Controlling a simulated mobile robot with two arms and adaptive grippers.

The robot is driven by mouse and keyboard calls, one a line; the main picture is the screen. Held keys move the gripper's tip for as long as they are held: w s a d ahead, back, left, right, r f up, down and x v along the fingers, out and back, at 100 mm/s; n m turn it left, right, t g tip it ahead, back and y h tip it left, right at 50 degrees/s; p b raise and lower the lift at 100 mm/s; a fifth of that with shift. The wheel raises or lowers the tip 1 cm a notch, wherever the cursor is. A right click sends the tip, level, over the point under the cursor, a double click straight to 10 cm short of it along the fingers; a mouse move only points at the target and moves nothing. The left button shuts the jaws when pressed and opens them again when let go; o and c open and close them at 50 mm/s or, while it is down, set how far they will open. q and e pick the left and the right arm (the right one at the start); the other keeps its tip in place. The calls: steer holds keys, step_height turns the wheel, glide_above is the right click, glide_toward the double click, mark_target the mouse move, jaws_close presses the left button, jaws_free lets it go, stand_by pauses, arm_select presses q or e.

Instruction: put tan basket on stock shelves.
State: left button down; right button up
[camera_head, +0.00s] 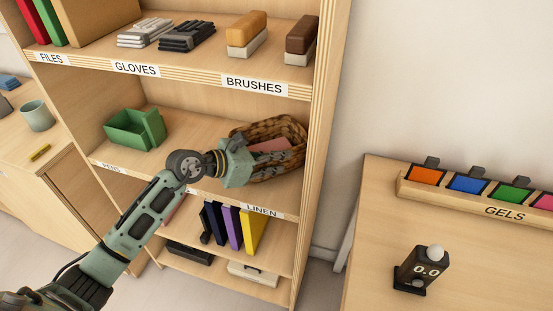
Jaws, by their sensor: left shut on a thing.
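The tan basket (289,127) is a brown woven basket at the right end of the middle shelf (188,130), above the LINEN label (262,209). Something pinkish (272,146) shows inside it. My left gripper (243,164) is at the basket's near left side and shut on it, covering part of its wall. Whether the basket's underside touches the shelf board is hidden. My right gripper is not in view.
A green bin (136,128) stands at the left of the same shelf. Gloves and brushes (246,35) fill the shelf above; colored books (233,226) stand below. A table with gels (467,183) and a dark device (421,266) is at right.

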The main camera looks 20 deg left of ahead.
arm_select(q)
steer(key=shift+f, duration=0.35)
steer(key=c, duration=1.9)
jaws_free()
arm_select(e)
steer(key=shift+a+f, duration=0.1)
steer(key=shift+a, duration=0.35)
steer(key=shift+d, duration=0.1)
